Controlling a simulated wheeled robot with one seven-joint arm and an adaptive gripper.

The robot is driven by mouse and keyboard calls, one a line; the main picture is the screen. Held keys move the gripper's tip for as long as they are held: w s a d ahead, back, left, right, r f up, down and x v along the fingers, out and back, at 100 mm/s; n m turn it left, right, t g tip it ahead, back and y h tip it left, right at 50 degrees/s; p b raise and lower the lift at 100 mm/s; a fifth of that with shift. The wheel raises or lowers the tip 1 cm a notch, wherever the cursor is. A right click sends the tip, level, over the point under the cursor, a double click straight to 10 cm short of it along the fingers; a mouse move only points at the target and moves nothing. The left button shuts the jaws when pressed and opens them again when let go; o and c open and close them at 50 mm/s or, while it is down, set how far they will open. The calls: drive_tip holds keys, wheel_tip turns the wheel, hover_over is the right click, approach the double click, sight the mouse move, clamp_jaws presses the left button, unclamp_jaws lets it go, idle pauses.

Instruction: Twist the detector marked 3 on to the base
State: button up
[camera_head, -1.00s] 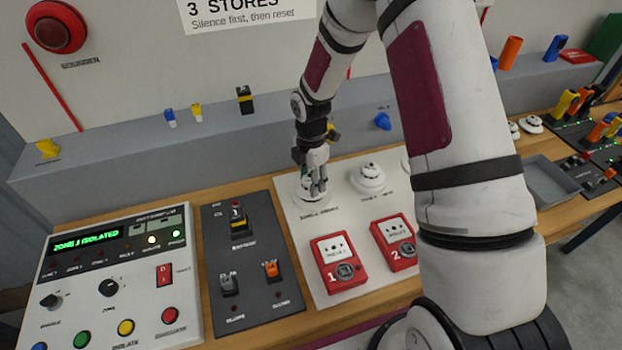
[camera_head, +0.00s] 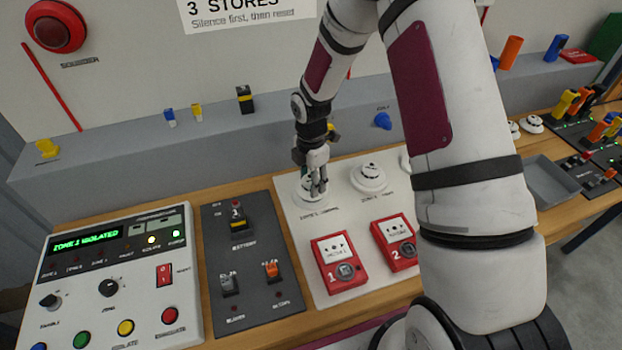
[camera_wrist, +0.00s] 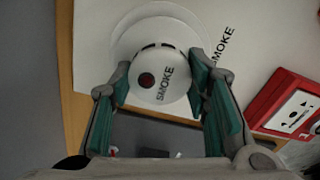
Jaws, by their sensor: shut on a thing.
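A white round smoke detector (camera_wrist: 160,75) with a dark red spot and the word SMOKE sits at a round white base (camera_wrist: 130,25) on the white board, between my fingers in the wrist view. My gripper (camera_head: 318,190) is shut on this detector, one green-padded finger on each side, and it also shows in the wrist view (camera_wrist: 165,100). The number 3 is not visible on it. I cannot tell whether the detector is fully seated. A second white detector (camera_head: 369,177) is on the board to the right.
The board (camera_head: 300,228) also carries red call points marked 1 (camera_head: 339,262) and 2 (camera_head: 394,242). The control panel (camera_head: 115,280) reads ZONE 1 ISOLATED. A dark switch plate (camera_head: 258,290) lies left of the board. A grey tray (camera_head: 550,180) is at the right. Other detectors (camera_head: 532,123) stand behind it.

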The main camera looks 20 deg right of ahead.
drive_tip(key=shift+f, duration=0.65)
idle(0.5)
drive_tip(key=shift+m, duration=1)
drive_tip(key=shift+m, duration=1.1)
drive_tip(key=shift+m, duration=1.1)
